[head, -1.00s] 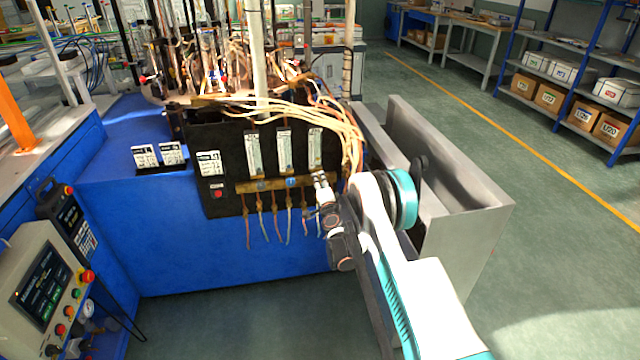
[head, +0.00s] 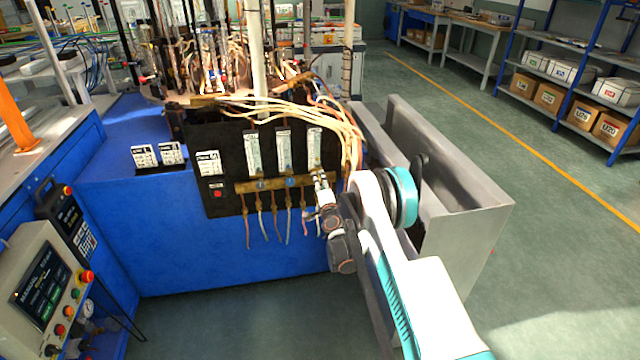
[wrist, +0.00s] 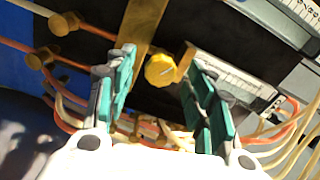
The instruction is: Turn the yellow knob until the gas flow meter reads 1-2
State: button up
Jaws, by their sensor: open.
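The yellow knob (wrist: 160,69) shows in the wrist view, just beyond and between the open fingers of my gripper (wrist: 162,88). The fingers stand on both sides of it with gaps. The knob sits on a brass bar, which also shows in the head view (head: 225,187). A flow meter (wrist: 232,75) with a scale lies beside the knob in the wrist view; its reading is too small to tell. In the head view my gripper (head: 318,180) is at the lower end of the rightmost flow meter (head: 315,148), and the knob is hidden there.
Two more flow meters (head: 284,151) stand to the left on the black panel (head: 226,135). Loose hoses (head: 330,110) arch over the panel's upper right, and thin tubes hang below the bar. A grey metal trough (head: 470,195) stands right of my arm.

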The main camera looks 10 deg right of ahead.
jog(key=s, duration=0.6)
jog(key=shift+s, duration=0.3)
jog(key=s+a+r+n+g+y, duration=0.1)
jog(key=s+a+r+n, duration=0.15)
jog(key=r, duration=0.55)
jog(key=s+a+r+n+g+y, duration=0.1)
jog(key=s+r+n, duration=0.15)
jog(key=r, duration=0.55)
jog(key=s+a+r+n+g+y, duration=0.1)
jog(key=a+r+n, duration=0.15)
jog(key=r, duration=0.55)
jog(key=s+r+n+g, duration=0.25)
jog(key=s+r, duration=0.35)
jog(key=s, duration=0.3)
jog(key=s+d+f+n+g+h, duration=0.1)
jog(key=s+d+n+g, duration=0.1)
jog(key=s, duration=1.6)
jog(key=s+d+f+n+g+h, duration=0.2)
jog(key=s+d+n+g, duration=0.1)
jog(key=s, duration=1.6)
jog(key=shift+d+n, duration=0.4)
jog(key=shift+d, duration=0.2)
